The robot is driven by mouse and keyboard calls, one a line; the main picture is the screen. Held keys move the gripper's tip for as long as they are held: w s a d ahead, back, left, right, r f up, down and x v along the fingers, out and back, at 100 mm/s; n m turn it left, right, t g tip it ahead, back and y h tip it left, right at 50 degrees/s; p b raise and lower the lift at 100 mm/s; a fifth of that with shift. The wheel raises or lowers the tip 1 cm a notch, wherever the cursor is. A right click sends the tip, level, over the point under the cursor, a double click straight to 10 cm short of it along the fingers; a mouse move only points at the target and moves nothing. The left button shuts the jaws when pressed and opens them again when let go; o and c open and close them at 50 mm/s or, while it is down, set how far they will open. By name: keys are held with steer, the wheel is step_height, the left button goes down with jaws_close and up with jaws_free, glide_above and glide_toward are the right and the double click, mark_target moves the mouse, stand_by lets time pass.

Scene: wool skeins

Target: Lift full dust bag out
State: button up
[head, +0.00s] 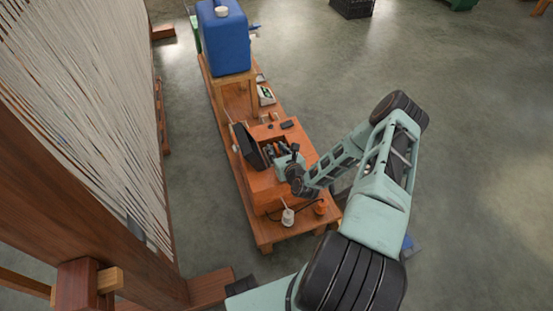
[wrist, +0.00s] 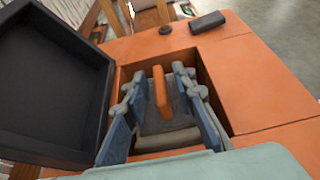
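An orange housing (head: 265,190) stands on the wooden bench with its black lid (head: 248,145) swung open. In the wrist view the lid (wrist: 50,85) is at the left and the housing (wrist: 255,80) surrounds an open compartment. A grey dust bag (wrist: 165,142) sits inside, with an upright orange tab (wrist: 160,90) on it. My gripper (wrist: 159,84) reaches into the compartment, one finger on each side of the tab. It is open, with gaps beside the tab. In the head view my gripper (head: 282,158) is over the compartment; the bag is hidden there.
A blue canister (head: 224,42) stands on a small wooden stand at the bench's far end. A small dark block (wrist: 207,22) lies on the housing beyond the opening. A loom with pale threads (head: 85,90) rises at the left. The floor right of the bench is mostly clear.

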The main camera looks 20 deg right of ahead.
jaws_close()
steer(key=shift+r, duration=0.1)
